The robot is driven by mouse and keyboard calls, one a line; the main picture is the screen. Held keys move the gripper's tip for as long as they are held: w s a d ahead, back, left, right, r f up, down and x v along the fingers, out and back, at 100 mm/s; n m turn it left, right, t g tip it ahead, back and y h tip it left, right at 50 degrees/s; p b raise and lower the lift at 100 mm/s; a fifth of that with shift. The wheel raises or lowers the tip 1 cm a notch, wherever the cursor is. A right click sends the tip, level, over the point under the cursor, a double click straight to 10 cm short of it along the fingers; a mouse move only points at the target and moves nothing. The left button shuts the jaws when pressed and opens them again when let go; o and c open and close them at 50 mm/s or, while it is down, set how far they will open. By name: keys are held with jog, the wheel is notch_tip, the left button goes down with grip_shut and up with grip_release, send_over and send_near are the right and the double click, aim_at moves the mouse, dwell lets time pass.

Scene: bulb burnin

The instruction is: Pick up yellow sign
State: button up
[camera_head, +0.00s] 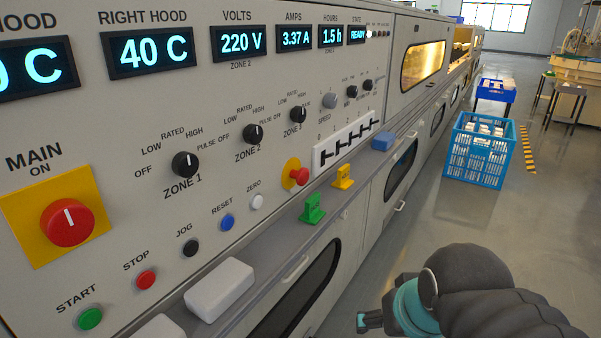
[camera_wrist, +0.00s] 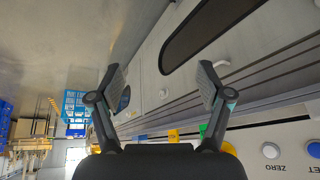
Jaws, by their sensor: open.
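The yellow sign (camera_head: 343,178) stands upright on the narrow ledge below the control panel, to the right of the green sign (camera_head: 312,209). In the wrist view the yellow sign (camera_wrist: 173,135) shows small between my fingers, partly hidden by the gripper body, with the green sign (camera_wrist: 203,129) beside it. My gripper (camera_wrist: 163,82) is open and empty, its two fingers spread apart. In the head view my gripper (camera_head: 366,322) is at the bottom, in front of the machine and apart from both signs.
White blocks (camera_head: 219,290) and a blue block (camera_head: 383,140) lie on the same ledge. A red emergency button (camera_head: 299,176) and several knobs stick out above it. Handles project below.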

jog(key=w+a+r+m+y+b, duration=0.1)
jog(key=w+r+m+y+b, duration=0.15)
jog(key=w+m, duration=0.7)
jog(key=m+t+y+b, duration=0.35)
jog(key=m+y, duration=0.45)
jog(key=m, duration=0.7)
send_near(346, 171)
jog(key=shift+g, duration=0.35)
jog(key=b+x, duration=0.1)
jog(key=x, duration=0.4)
jog(key=shift+s+a+r, duration=0.1)
jog(key=shift+s, duration=0.05)
jog(key=shift+w+b+x, duration=0.25)
jog(key=shift+b+x, duration=0.5)
jog(key=shift+x, duration=2.15)
jog(key=shift+r, duration=0.1)
jog(key=c, duration=1.3)
